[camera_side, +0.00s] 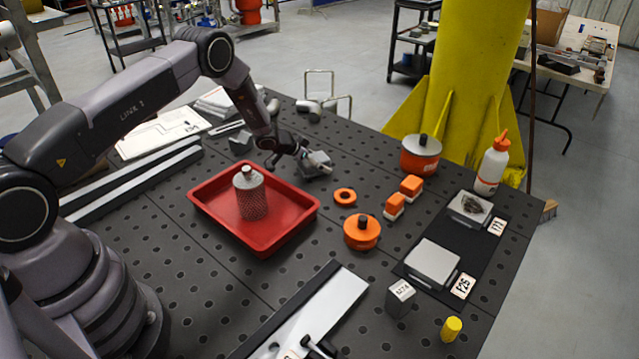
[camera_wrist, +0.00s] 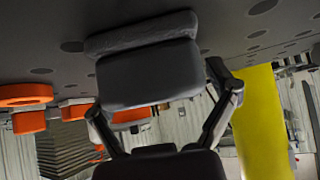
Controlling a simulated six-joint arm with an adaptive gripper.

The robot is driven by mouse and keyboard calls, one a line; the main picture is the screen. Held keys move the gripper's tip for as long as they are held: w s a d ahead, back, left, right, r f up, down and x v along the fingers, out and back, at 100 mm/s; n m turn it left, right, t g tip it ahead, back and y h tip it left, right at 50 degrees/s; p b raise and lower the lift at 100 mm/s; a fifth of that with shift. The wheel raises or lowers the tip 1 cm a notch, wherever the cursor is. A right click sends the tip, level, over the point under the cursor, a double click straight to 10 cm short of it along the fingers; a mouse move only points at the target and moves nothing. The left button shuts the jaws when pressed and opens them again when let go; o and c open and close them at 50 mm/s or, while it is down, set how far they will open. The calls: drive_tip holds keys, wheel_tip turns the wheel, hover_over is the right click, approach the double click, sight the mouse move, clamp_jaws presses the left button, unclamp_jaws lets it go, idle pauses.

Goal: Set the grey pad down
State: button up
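The grey pad (camera_wrist: 148,72) fills the upper middle of the wrist view, as a dark block with a paler, rough-edged strip along its top. The dark finger links of my gripper reach up on both sides of it, and it sits between them. The fingertips themselves are mostly hidden. In the side view my gripper (camera_side: 305,157) is low over the table behind the red tray, with the grey pad (camera_side: 314,171) at its end. Whether the pad touches the table is not clear.
The red tray (camera_side: 205,207) holds a metal cylinder (camera_side: 251,198). Orange pieces (camera_side: 361,231) lie to the right of my gripper. A black mat (camera_side: 452,240) carries two pale plates, the far one with a dark lump. A white bottle (camera_side: 492,166) stands behind.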

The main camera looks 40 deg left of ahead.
drive_tip(key=shift+r, duration=0.1)
drive_tip(key=shift+s+a+r, duration=0.1)
drive_tip(key=shift+s+r, duration=0.05)
drive_tip(key=shift+r, duration=0.1)
drive_tip(key=s+a+r+n+y, duration=0.1)
drive_tip(key=s+r+y, duration=0.1)
drive_tip(key=s+r, duration=0.75)
drive_tip(key=s+r+n+y, duration=0.1)
drive_tip(key=s+r, duration=0.3)
drive_tip(key=r, duration=1)
drive_tip(key=s+a+r+n+y, duration=0.1)
drive_tip(key=s+r+y, duration=0.1)
drive_tip(key=s+r, duration=0.75)
drive_tip(key=s+d+r+g, duration=0.1)
drive_tip(key=s+d+r, duration=0.1)
drive_tip(key=s, duration=0.6)
drive_tip(key=s+d+r+g+h, duration=0.1)
drive_tip(key=s+d+r, duration=0.1)
drive_tip(key=s, duration=0.6)
drive_tip(key=s+d+r+n+g, duration=0.1)
drive_tip(key=s+d+r, duration=0.2)
drive_tip(key=s, duration=0.5)
drive_tip(key=shift+d+h, duration=0.25)
drive_tip(key=shift+h, duration=0.15)
